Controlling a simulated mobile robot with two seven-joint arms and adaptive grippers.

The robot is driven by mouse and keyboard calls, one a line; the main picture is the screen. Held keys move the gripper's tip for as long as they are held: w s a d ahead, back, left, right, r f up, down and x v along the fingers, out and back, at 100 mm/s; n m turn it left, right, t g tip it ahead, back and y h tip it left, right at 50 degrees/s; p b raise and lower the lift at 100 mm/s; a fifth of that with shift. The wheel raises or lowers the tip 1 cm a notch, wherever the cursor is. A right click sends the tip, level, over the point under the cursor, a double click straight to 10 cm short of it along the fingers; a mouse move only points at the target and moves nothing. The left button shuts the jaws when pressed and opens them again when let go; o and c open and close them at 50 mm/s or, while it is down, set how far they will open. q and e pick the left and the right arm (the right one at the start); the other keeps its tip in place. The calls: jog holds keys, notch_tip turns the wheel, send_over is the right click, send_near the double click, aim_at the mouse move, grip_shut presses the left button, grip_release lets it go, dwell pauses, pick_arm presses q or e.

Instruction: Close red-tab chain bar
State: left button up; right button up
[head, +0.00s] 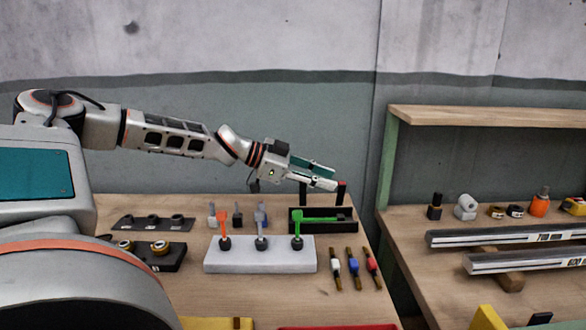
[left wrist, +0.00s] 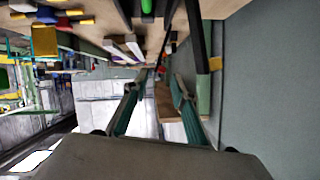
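A small red tab (head: 341,184) tops a dark post at the right end of a black holder (head: 345,226) at the table's back right. A green-handled bar (head: 318,219) lies across the front of this holder. My left gripper (head: 329,177) is above the holder, its fingertips pointing right, close to the red tab. I cannot tell whether they touch. In the left wrist view the two fingers (left wrist: 157,84) are apart, with nothing clearly held; a small red spot (left wrist: 161,69) shows beyond the tips. I cannot make out a chain bar for certain. My right gripper is not visible.
A white block (head: 260,262) with orange, blue-grey and green levers stands in front of the holder. Several coloured rods (head: 353,268) lie to its right. A dark tray (head: 172,259) with metal rings is at left. A shelf bench (head: 410,222) stands at right, beyond a gap.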

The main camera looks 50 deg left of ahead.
pick_arm(q)
jog(key=v, duration=0.9)
jog(key=shift+s, duration=0.2)
jog(key=shift+a, duration=0.1)
